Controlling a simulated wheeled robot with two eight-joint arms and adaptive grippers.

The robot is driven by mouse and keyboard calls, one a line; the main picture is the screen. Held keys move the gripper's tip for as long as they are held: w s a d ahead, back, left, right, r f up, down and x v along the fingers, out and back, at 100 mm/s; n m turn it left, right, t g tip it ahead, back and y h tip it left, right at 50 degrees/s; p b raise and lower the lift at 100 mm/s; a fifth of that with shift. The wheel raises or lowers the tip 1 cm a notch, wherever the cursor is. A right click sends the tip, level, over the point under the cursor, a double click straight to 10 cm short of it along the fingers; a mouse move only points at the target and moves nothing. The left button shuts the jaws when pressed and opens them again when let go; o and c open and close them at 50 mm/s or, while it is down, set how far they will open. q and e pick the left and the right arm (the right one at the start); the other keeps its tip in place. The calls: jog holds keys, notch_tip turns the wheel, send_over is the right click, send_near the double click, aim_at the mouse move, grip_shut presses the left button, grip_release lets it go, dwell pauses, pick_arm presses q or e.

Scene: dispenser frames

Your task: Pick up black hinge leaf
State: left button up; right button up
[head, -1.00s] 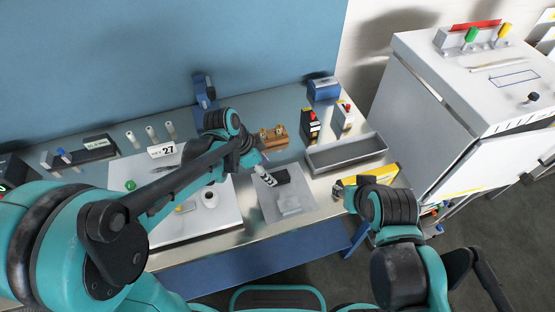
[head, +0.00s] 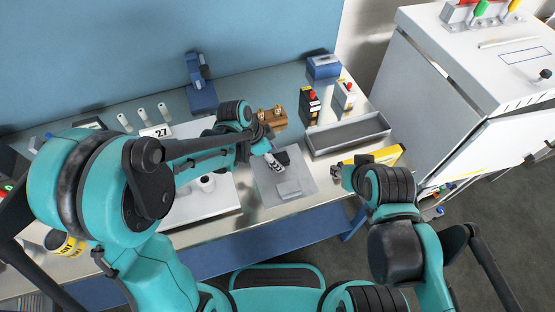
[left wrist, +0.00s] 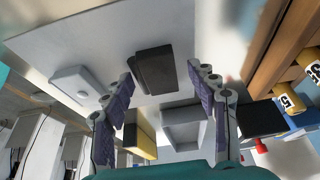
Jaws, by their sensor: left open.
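The black hinge leaf (head: 283,156) lies on a grey mat (head: 268,198) on the bench, partly hidden by my left gripper. In the left wrist view it is a dark flat block (left wrist: 155,68) with a stepped edge, lying ahead of the fingertips and between them. My left gripper (head: 276,164) is beside and over the leaf in the head view. In the left wrist view its two purple-padded fingers (left wrist: 164,88) stand wide apart with nothing between the pads. My right gripper (head: 338,173) is near the bench's front edge, right of the mat, small and partly hidden by its arm.
A light grey plate (head: 289,189) lies on the mat in front of the leaf. A wooden block (head: 273,119) with brass-coloured parts stands behind. A grey tray (head: 350,133) and a yellow-black object (head: 388,156) are to the right. A white board (head: 222,208) is left.

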pick_arm(q)
jog(key=c, duration=1.3)
jog(key=shift+r, duration=0.15)
